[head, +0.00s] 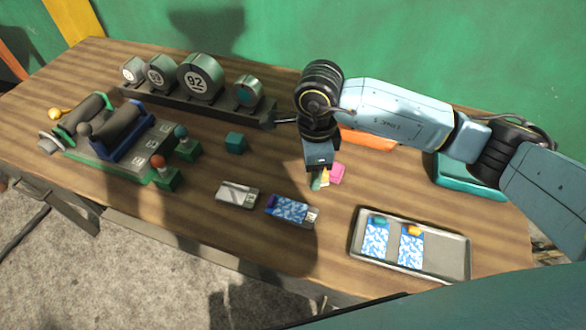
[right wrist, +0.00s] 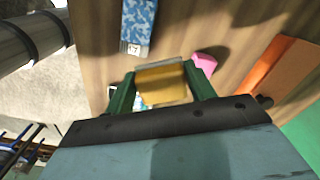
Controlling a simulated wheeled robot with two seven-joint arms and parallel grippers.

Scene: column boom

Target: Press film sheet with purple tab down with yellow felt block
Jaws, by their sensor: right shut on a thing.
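The film sheet with the purple tab (head: 289,209) is blue and white and lies on a small grey plate on the table; its purple tab is at the left end. Part of it shows at the top of the right wrist view (right wrist: 139,18). My right gripper (head: 320,181) is behind and to the right of the sheet, above the table and apart from it. Its green fingers (right wrist: 161,80) are shut on the yellow felt block (right wrist: 162,85), which shows only as a small patch in the head view (head: 325,177). My left gripper is not in view.
A pink block (head: 337,174) is close beside the right gripper. A bare grey plate (head: 237,194) lies left of the sheet. A metal tray (head: 448,262) at right holds two film sheets with teal and orange tabs.

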